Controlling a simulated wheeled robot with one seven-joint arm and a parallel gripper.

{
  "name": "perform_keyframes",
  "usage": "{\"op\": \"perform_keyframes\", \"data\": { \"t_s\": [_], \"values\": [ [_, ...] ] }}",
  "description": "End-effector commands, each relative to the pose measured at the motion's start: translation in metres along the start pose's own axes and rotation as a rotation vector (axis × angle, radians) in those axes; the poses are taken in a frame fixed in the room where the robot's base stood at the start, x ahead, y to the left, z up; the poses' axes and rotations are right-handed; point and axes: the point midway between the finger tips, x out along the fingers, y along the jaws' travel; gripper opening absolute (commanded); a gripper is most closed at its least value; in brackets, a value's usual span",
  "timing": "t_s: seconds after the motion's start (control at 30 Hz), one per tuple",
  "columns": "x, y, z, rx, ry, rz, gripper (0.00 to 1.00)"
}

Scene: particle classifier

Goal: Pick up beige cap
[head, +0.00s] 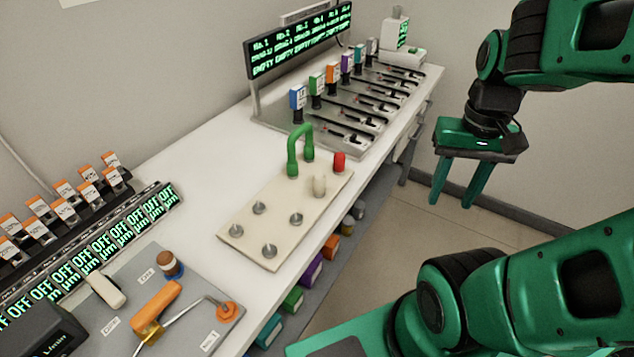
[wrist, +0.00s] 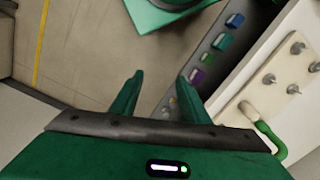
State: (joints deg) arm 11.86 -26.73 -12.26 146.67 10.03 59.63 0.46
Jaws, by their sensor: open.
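The beige cap (head: 319,185) stands upright on the cream board (head: 278,212), near its right edge, in front of the red cap (head: 339,161). A pale upright piece that looks like the same beige cap (wrist: 247,109) shows at the right of the wrist view, beside the green handle (wrist: 269,137). My gripper (head: 452,198) is open and empty, pointing down to the right of the table, over the floor and apart from the cap. In the wrist view the two fingers of my gripper (wrist: 159,79) are spread with only floor between them.
The green handle (head: 300,150) arches up at the board's back, close to the caps. Several metal studs (head: 259,208) stand on the board's front. Behind is a row of sliders with coloured tags (head: 315,83). A grey tool mat (head: 200,312) lies at the front left.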

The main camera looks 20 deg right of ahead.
Motion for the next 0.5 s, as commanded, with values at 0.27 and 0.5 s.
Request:
{"op": "perform_keyframes", "data": {
  "t_s": [0.27,0.5],
  "values": [
    [-0.018,-0.042,-0.025,0.125,0.02,0.014,0.48],
    [-0.027,-0.15,-0.078,0.375,0.035,0.018,0.48]
  ]
}}
